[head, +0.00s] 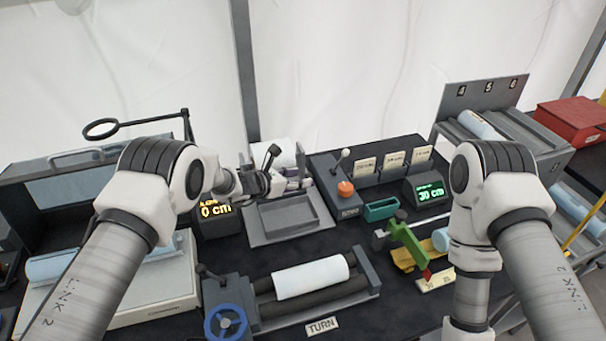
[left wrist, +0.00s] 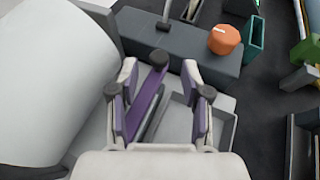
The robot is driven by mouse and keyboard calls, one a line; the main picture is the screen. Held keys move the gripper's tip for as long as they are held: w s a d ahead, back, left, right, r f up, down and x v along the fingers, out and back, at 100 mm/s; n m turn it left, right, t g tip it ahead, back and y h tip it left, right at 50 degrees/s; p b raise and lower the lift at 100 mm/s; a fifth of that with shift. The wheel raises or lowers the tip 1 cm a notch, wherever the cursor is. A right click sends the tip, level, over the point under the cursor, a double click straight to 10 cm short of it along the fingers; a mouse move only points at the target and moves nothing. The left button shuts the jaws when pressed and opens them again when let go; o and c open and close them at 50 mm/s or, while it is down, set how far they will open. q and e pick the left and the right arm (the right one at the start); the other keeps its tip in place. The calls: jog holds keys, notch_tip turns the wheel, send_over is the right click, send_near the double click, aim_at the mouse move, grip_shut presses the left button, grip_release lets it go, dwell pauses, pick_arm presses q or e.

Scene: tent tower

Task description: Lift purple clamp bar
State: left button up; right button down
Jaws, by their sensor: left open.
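The purple clamp bar (left wrist: 146,103) shows in the left wrist view as a long narrow bar with a black knob (left wrist: 159,57) at its far end. My left gripper (left wrist: 160,84) is open, with one finger on each side of the bar and gaps between. I cannot tell how far below the fingertips the bar lies. In the head view my left gripper (head: 268,184) is small, beside a white roll (head: 274,150) and above a grey tray (head: 290,217); the bar's purple is not clear there. My right arm's gripper is outside the frame.
An orange knob (head: 345,188) on a grey block stands right of the tray. A roller stand with a white roll (head: 311,277) and a blue wheel (head: 226,322) is in front. A green clamp (head: 408,240) and a numbered rack (head: 487,97) are to the right.

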pick_arm(q)
jog(key=shift+w+d+f, duration=0.2)
jog(key=shift+w+d, duration=0.2)
jog(key=shift+d, duration=0.05)
jog(key=shift+w+d+f, duration=0.3)
jog(key=shift+w+f, duration=0.1)
jog(key=shift+w, duration=0.05)
jog(key=shift+s+r, duration=0.1)
jog(key=shift+r, duration=0.05)
grip_shut()
jog(key=shift+s+a+r+n+t+h+b, duration=0.1)
jog(key=shift+a+r+n+t+h+b, duration=0.15)
jog(key=shift+r+h+b, duration=0.3)
jog(key=shift+s+a+r+n+t+h+b, duration=0.15)
jog(key=shift+a+r+t+h+b, duration=0.2)
jog(key=shift+r+b, duration=0.35)
jog(key=r+h+b, duration=0.1)
jog(key=a+r+t+b, duration=0.1)
jog(key=a+r+n+t+h+b, duration=0.1)
jog(key=shift+s+a+r+h+b, duration=0.25)
jog(key=shift+s+r+h+b, duration=0.05)
jog(key=shift+s+r+b, duration=0.1)
jog(key=shift+s+a+r+n+t+h+b, duration=0.1)
jog(key=shift+a+r+n+t+h+b, duration=0.25)
jog(key=shift+a+r+b, duration=0.35)
jog(key=shift+d+r, duration=0.15)
